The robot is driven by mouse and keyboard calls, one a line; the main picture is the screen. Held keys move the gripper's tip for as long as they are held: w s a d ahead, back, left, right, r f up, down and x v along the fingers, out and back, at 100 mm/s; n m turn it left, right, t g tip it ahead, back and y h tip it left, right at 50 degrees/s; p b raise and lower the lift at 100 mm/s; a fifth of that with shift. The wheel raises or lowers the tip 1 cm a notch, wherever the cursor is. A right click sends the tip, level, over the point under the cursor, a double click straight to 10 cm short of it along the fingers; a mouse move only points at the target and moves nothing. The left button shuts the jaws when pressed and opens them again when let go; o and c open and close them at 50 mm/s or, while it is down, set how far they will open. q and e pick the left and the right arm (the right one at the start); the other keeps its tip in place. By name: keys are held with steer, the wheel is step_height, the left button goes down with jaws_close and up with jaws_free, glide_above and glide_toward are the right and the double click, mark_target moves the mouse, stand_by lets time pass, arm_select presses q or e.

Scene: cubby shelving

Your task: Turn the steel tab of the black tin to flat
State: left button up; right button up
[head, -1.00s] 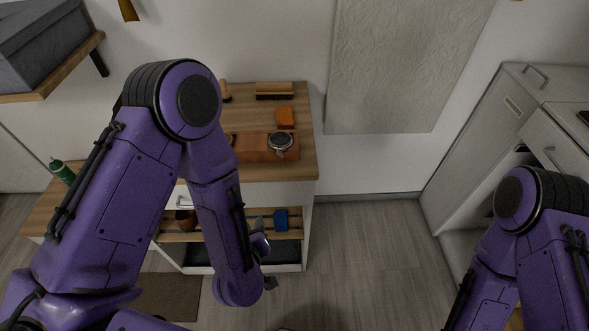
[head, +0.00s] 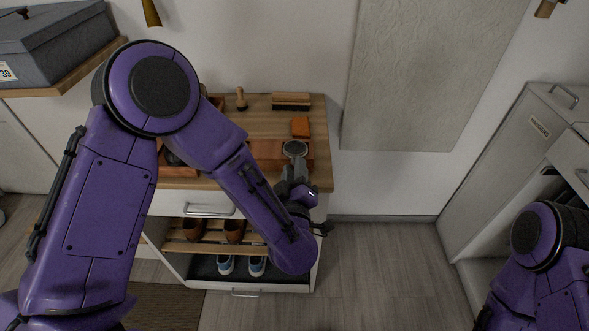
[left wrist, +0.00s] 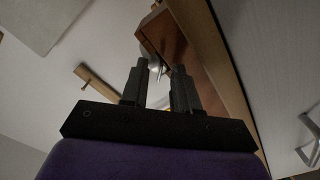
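The round tin (head: 295,147) with a grey top and dark rim sits at the front right of the wooden cabinet top, by a reddish-brown wooden box (head: 266,150). My left gripper (head: 294,169) is just in front of the tin, pointing at it. In the left wrist view its two dark fingers (left wrist: 161,72) are apart with a gap between them. A small shiny metal part (left wrist: 154,65) shows just beyond the fingertips, beside the reddish-brown box (left wrist: 170,42). The tab's angle is too small to tell. My right gripper is out of view.
An orange block (head: 300,126) and a brush (head: 291,102) lie behind the tin. A wooden-handled tool (head: 241,99) stands farther left. Shoes (head: 234,231) sit on the slatted shelf below. A grey cabinet (head: 500,165) stands at right; the floor between is clear.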

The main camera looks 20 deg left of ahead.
arm_select(q)
jaws_close()
steer(key=shift+n, duration=0.3)
steer(key=n+b, duration=0.1)
steer(key=n, duration=0.2)
steer(key=shift+f+n, duration=0.1)
steer(key=shift+n, duration=0.3)
steer(key=shift+n+g+b, duration=0.3)
steer(key=shift+n+b, duration=0.85)
steer(key=shift+n, duration=1.35)
steer(key=shift+r, duration=0.2)
jaws_free()
